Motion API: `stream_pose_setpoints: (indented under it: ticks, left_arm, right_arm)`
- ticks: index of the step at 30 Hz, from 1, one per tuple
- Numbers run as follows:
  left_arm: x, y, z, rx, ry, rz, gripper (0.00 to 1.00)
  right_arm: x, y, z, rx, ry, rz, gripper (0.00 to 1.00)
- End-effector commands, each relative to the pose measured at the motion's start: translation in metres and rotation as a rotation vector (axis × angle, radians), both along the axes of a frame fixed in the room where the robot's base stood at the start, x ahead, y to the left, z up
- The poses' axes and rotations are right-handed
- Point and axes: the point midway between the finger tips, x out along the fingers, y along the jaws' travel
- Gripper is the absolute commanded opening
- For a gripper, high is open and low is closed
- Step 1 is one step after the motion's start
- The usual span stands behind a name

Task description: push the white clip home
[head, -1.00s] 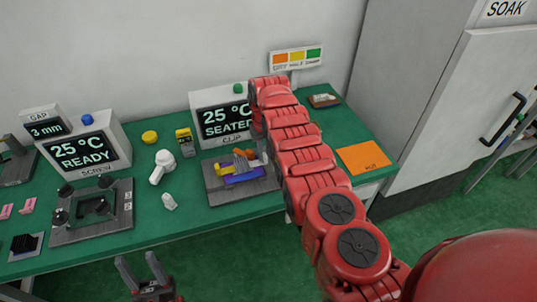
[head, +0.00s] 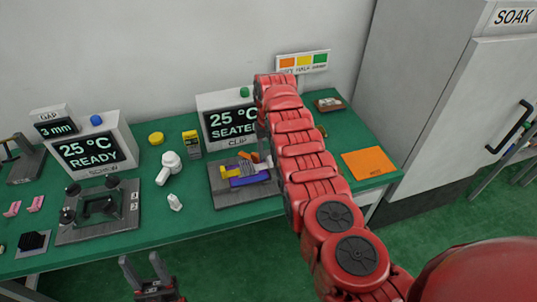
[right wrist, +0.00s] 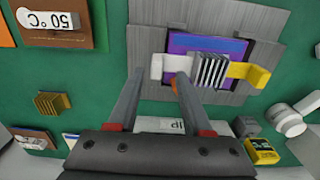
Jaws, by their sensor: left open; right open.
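The white clip (right wrist: 166,65) lies at the left end of a striped grey heatsink (right wrist: 211,70) in the right wrist view. A yellow clip (right wrist: 248,74) is at the opposite end. They sit over a purple-blue board (right wrist: 205,44) in a grey fixture (head: 228,197). My right gripper (right wrist: 159,76) is open, its fingertips close below the white clip in the picture; contact cannot be told. A small orange part (right wrist: 174,82) shows beside its right finger. In the head view my right arm hides part of the fixture. My left gripper (head: 140,260) is open and empty before the bench.
Behind the fixture, a display box (head: 232,120) reads 25 °C and SEATED, partly covered by my arm. A white knobbed tool (head: 169,168), a small white piece (head: 175,202) and a yellow-black device (head: 191,144) stand left. An orange card (head: 370,164) lies right.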

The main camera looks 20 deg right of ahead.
Motion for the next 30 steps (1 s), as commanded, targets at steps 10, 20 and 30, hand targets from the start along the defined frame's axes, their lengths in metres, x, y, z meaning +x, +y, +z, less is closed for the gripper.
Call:
stream_pose_setpoints:
  ticks: [10, 20, 30]
  left_arm:
    - [0.000, 0.000, -0.019, 0.000, 0.000, 0.000, 0.50]
    - [0.000, 0.000, -0.012, 0.000, 0.000, 0.000, 0.50]
    - [0.000, 0.000, 0.012, 0.000, 0.000, 0.000, 0.50]
  right_arm:
    - [0.001, 0.001, 0.072, 0.002, -0.003, 0.000, 0.50]
    - [-0.001, -0.001, 0.126, -0.001, 0.001, 0.000, 0.50]
    - [0.000, 0.000, 0.148, 0.000, 0.000, 0.000, 0.50]
